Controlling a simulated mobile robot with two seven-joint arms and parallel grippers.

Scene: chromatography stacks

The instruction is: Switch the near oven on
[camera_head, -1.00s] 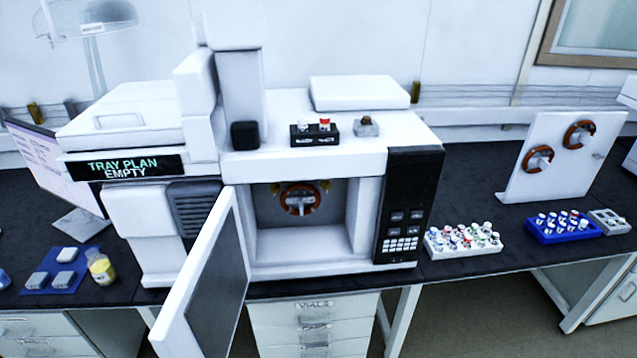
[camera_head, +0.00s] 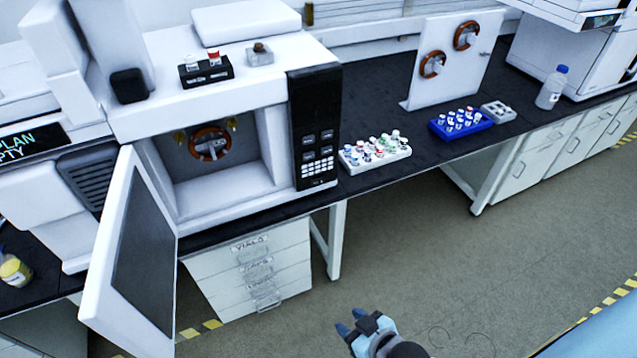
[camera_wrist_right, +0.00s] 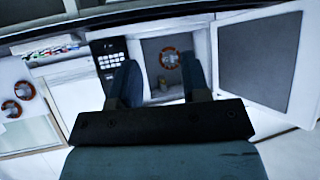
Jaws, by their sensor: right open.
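The near oven (camera_head: 225,205) is a white instrument on the black bench, at the left of the head view. Its door (camera_head: 140,255) stands open, swung to the left, and a coiled column (camera_head: 209,142) shows inside. Its black control panel (camera_head: 316,125) with buttons and a keypad is on the right front. My right gripper (camera_head: 352,326) is low at the bottom of the head view, in front of and below the bench, apart from the oven. It is open and empty. In the right wrist view its fingers (camera_wrist_right: 158,82) stand apart, with the oven and keypad panel (camera_wrist_right: 109,58) beyond. My left gripper is out of view.
A white vial rack (camera_head: 375,153) stands right of the oven, then a blue rack (camera_head: 461,124) and a white board with coils (camera_head: 450,65). A capped bottle (camera_head: 551,88) is farther right. Drawers (camera_head: 255,270) are under the bench. The floor in front is clear.

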